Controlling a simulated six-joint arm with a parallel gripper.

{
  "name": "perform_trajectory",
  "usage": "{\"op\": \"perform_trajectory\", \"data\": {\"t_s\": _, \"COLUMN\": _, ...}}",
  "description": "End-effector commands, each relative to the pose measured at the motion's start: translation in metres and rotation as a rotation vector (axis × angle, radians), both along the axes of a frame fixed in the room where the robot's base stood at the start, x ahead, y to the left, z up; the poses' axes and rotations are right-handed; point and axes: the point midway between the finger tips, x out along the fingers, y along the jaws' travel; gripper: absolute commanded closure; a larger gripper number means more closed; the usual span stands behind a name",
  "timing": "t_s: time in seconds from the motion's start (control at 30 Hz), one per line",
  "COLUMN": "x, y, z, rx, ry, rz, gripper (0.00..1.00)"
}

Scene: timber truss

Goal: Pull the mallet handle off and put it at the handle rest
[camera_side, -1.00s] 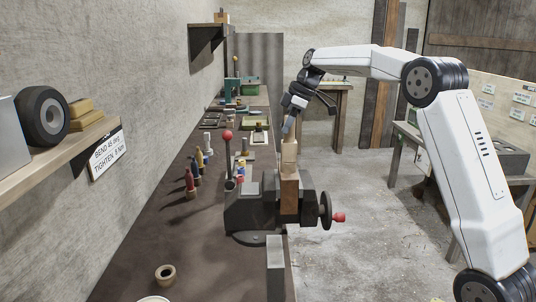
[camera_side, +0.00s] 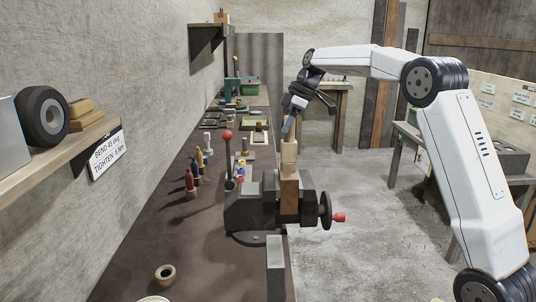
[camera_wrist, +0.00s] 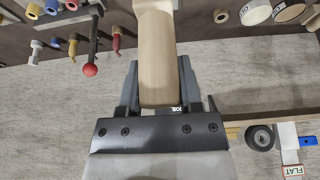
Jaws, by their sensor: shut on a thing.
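The mallet handle (camera_side: 289,151) is a pale wooden piece standing upright above the bench vise (camera_side: 262,205). A browner wooden block (camera_side: 289,195), seemingly the mallet head, sits at the vise jaws below it. My gripper (camera_side: 288,128) comes down from above and is shut on the handle's upper part. In the wrist view the pale handle (camera_wrist: 157,50) lies between the two dark fingers of my gripper (camera_wrist: 158,90). I cannot tell whether the handle is still seated in the block. I cannot pick out the handle rest for certain.
A red-knobbed lever (camera_side: 228,136) rises left of the vise. Several colored-handled tools (camera_side: 196,175) stand on the dark bench (camera_side: 150,225). A wooden ring (camera_side: 165,272) lies near the front. A wall shelf (camera_side: 90,140) holds a wheel. Open floor lies right of the vise.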

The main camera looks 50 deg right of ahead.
Motion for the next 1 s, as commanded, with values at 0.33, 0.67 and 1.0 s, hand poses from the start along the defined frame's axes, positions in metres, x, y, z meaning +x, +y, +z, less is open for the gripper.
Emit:
{"op": "perform_trajectory", "data": {"t_s": 0.33, "x": 0.000, "y": 0.000, "z": 0.001, "rx": -0.001, "ry": -0.002, "rz": 0.000, "gripper": 1.00}}
{"op": "perform_trajectory", "data": {"t_s": 0.67, "x": 0.000, "y": 0.000, "z": 0.007, "rx": -0.001, "ry": -0.004, "rz": 0.000, "gripper": 1.00}}
{"op": "perform_trajectory", "data": {"t_s": 1.0, "x": 0.000, "y": 0.000, "z": 0.014, "rx": -0.002, "ry": -0.007, "rz": -0.001, "gripper": 1.00}}
